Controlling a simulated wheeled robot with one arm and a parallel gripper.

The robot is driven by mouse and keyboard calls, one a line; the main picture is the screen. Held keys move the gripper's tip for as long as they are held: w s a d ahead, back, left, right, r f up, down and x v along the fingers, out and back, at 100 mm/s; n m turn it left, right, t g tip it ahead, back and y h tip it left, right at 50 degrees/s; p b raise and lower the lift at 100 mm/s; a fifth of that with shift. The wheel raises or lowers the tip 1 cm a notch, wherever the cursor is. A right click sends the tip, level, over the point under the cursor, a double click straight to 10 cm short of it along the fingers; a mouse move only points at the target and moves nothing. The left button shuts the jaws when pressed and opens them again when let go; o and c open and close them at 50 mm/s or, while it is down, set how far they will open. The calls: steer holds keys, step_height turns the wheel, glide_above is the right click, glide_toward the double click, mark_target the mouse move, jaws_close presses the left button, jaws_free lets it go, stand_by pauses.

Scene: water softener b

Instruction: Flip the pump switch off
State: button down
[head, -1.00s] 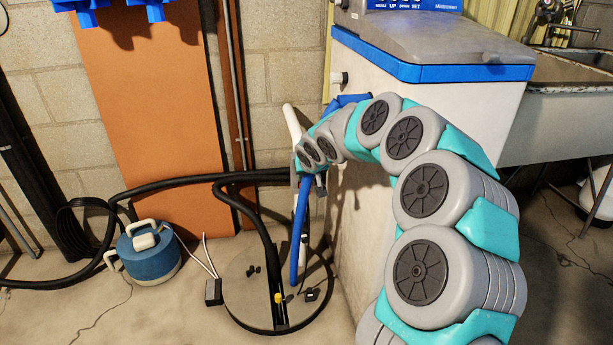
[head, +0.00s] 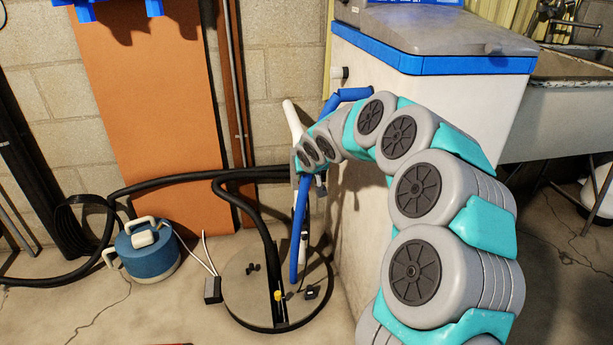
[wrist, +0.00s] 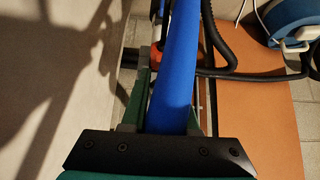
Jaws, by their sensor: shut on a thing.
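My gripper (head: 306,178) is shut on the blue hose (head: 300,225), beside the white softener tank. In the wrist view the hose (wrist: 180,65) runs lengthwise between the two fingers. The round sump lid (head: 245,285) lies on the floor below. A small black box (head: 213,290) with thin pale wires sits at its left edge. A small yellow part (head: 278,296) shows in the slot, and a small black piece (head: 312,292) lies on the right of the lid. I cannot tell which of these is the pump switch.
The softener tank (head: 385,100) stands right of my gripper. A blue pump-like unit (head: 148,252) with a pale handle sits on the floor at left. A thick black hose (head: 190,182) curves into the sump. Some floor at the lower left is clear.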

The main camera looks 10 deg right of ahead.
steer(key=shift+w+f+b, duration=0.1)
steer(key=shift+f+b, duration=0.2)
steer(key=shift+f, duration=0.3)
steer(key=c, duration=0.6)
jaws_free()
steer(key=v, duration=0.8)
steer(key=s+f+g+p, duration=0.1)
steer(key=s+g, duration=0.8)
steer(key=s, duration=4)
steer(key=p, duration=0.2)
steer(key=shift+s+g+p, duration=0.3)
steer(key=shift+g+p, duration=0.05)
steer(key=shift+g, duration=0.05)
